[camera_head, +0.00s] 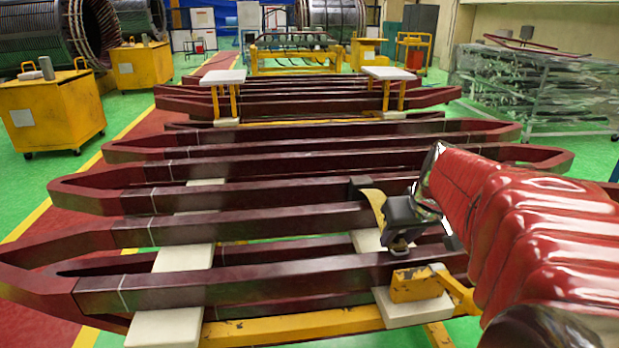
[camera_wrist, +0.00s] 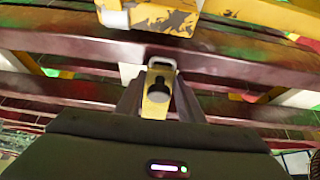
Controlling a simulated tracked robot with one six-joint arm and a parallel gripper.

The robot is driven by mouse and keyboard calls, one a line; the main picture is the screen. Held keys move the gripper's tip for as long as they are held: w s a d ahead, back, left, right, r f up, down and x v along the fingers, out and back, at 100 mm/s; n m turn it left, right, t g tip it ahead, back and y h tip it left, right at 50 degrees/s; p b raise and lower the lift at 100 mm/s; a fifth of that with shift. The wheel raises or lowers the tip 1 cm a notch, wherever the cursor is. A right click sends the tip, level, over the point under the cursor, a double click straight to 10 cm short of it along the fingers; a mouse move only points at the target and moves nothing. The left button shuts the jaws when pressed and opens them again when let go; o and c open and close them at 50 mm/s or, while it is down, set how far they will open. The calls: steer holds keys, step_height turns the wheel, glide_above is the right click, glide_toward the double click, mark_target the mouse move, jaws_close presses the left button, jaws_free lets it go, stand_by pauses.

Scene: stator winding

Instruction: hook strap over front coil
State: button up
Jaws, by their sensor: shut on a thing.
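The front coil (camera_head: 230,285) is a long dark red bar-shaped loop lying across the near end of the rack. My gripper (camera_head: 383,212) is above the coils at right of centre, just beyond the front coil's upper bar. It is shut on a yellow strap (camera_head: 373,202) with a dark end piece. In the wrist view the strap (camera_wrist: 156,88) sits between the two grey fingers (camera_wrist: 158,106), with a metal loop at its far end and a dark round knob on it. Coil bars (camera_wrist: 70,48) cross behind it. I cannot tell whether the strap touches a coil.
Several more coils (camera_head: 320,150) lie in rows behind on white pads (camera_head: 184,256). A yellow rack frame (camera_head: 290,327) with a worn yellow bracket (camera_head: 415,283) stands at the near right. Yellow carts (camera_head: 50,108) stand at the left, a wrapped rack (camera_head: 530,85) at the right.

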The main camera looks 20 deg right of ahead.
steer(key=shift+s+a+r, duration=0.1)
steer(key=shift+s+a, duration=0.15)
steer(key=shift+s, duration=0.75)
steer(key=shift+s+a+r, duration=0.1)
steer(key=shift+s+a, duration=0.15)
steer(key=shift+s, duration=0.75)
steer(key=o, duration=2.1)
steer(key=shift+s+f, duration=0.1)
steer(key=shift+f, duration=0.05)
step_height(320, 180, up, 7)
